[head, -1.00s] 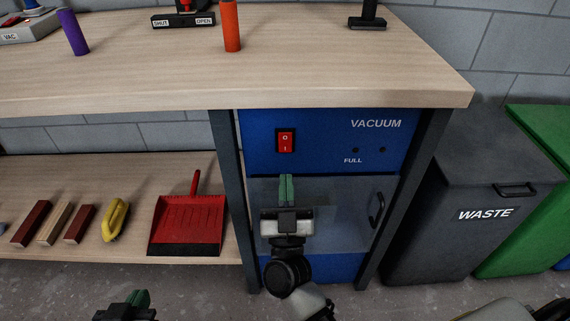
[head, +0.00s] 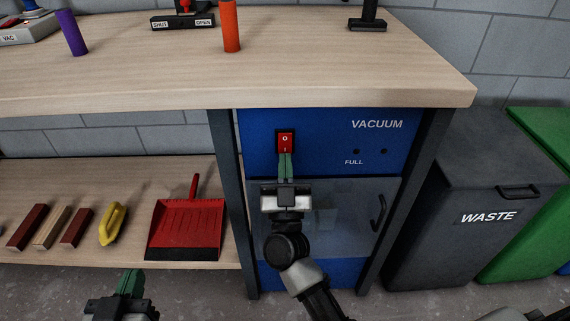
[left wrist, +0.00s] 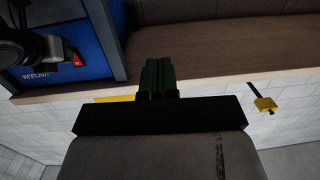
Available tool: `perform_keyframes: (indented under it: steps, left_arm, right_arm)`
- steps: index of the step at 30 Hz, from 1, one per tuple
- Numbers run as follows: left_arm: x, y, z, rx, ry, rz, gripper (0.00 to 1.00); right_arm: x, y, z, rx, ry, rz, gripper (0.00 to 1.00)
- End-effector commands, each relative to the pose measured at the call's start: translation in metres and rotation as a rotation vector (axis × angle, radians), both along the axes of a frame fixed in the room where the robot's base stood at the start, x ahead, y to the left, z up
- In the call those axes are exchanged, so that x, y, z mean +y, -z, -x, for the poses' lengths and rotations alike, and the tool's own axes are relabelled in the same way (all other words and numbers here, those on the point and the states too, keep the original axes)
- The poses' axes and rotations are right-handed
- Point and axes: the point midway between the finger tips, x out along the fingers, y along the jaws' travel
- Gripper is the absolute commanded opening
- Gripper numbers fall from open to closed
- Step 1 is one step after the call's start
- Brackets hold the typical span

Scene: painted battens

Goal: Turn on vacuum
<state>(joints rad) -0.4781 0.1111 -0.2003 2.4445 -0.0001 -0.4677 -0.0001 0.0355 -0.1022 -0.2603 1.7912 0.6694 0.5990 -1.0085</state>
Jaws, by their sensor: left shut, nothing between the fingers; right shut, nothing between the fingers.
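The vacuum unit (head: 330,127) is a blue cabinet under the bench, lettered VACUUM. Its red rocker switch (head: 285,138) is marked O above and I below. My right gripper (head: 286,155) is shut, with its green fingertips at the switch's lower edge, hiding a little of it. I cannot tell whether they touch it or which way the rocker is tilted. My left gripper (head: 131,276) is shut and empty, low in front of the shelf. Its fingers (left wrist: 158,72) fill the middle of the left wrist view, where the red switch (left wrist: 77,58) shows small at upper left.
The indicator by FULL (head: 356,151) and the one beside it are dark. A clear door with a handle (head: 378,212) is below the switch. A WASTE bin (head: 440,235) stands right.

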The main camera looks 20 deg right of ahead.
Motion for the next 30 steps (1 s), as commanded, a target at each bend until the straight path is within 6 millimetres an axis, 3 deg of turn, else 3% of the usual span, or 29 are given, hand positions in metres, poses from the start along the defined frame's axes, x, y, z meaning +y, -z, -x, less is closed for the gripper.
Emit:
perform_keyframes:
  steps: [8, 18, 24, 30]
  left_arm:
    - [-0.007, -0.035, -0.002, -0.296, 0.019, 0.078, 0.00]
    - [-0.010, -0.075, 0.013, -0.615, 0.037, 0.166, 0.00]
    - [-0.010, -0.063, 0.006, -0.492, 0.029, 0.131, 0.00]
    - [-0.010, -0.060, 0.005, -0.476, 0.028, 0.126, 0.00]
  right_arm:
    - [-0.001, 0.005, -0.005, -0.054, 0.001, 0.016, 0.00]
    - [-0.004, 0.005, -0.015, -0.129, 0.000, 0.039, 0.00]
    - [-0.006, 0.004, -0.017, -0.130, 0.001, 0.038, 0.00]
    - [-0.007, 0.005, -0.017, -0.131, 0.003, 0.037, 0.00]
